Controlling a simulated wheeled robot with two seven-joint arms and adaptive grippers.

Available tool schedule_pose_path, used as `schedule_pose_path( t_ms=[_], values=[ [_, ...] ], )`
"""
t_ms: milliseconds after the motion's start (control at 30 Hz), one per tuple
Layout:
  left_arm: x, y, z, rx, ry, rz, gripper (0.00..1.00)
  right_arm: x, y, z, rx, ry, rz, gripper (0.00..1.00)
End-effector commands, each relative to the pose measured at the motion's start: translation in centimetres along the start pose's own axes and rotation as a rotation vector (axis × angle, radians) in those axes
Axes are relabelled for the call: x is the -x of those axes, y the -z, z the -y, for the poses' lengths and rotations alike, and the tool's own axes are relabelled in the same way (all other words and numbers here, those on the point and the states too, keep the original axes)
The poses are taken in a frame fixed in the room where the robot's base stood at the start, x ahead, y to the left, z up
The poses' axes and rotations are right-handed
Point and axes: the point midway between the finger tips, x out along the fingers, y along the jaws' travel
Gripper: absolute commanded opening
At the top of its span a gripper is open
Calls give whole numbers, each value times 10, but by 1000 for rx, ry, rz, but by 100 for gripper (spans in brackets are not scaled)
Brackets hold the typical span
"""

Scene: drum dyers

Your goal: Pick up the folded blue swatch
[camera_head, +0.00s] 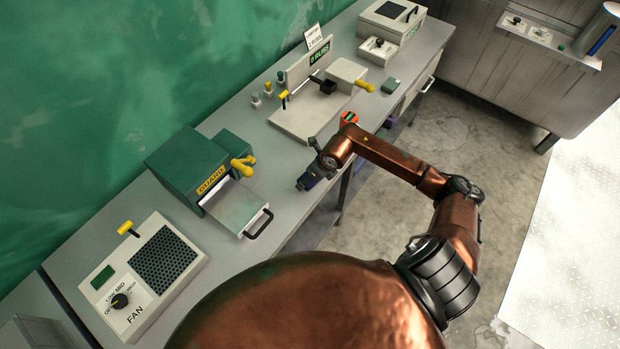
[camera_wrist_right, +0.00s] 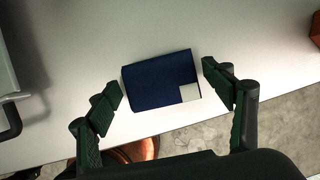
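The folded blue swatch (camera_wrist_right: 158,80) lies flat on the pale worktop (camera_wrist_right: 75,70) in the right wrist view. It is dark blue with a small whitish square at its lower right corner. My right gripper (camera_wrist_right: 162,78) is open, with one finger to the left of the swatch and one to the right. A narrow gap shows at each side, and nothing is held. In the head view my right gripper (camera_head: 313,175) is low over the front edge of the bench, and I cannot clearly tell the swatch from it there. My left gripper is not in view.
Left of my right gripper is a green guard box (camera_head: 190,165) with a metal tray and a black handle (camera_head: 259,224). A fan unit (camera_head: 145,277) stands further left. A rubbing device (camera_head: 310,105) with yellow knobs stands behind. The bench's front edge is close.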

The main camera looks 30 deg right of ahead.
Motion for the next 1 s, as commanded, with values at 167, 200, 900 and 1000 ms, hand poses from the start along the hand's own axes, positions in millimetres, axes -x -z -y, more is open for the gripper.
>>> schedule_pose_path(
  t_ms=[167,200,900,1000],
  values=[
    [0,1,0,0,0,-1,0,0,0,0,0,0,0,61],
    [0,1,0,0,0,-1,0,0,0,0,0,0,0,58],
    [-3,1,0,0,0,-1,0,9,-4,0,0,0,2,38],
    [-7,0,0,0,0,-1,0,20,-10,1,2,3,4,38]
  ],
)
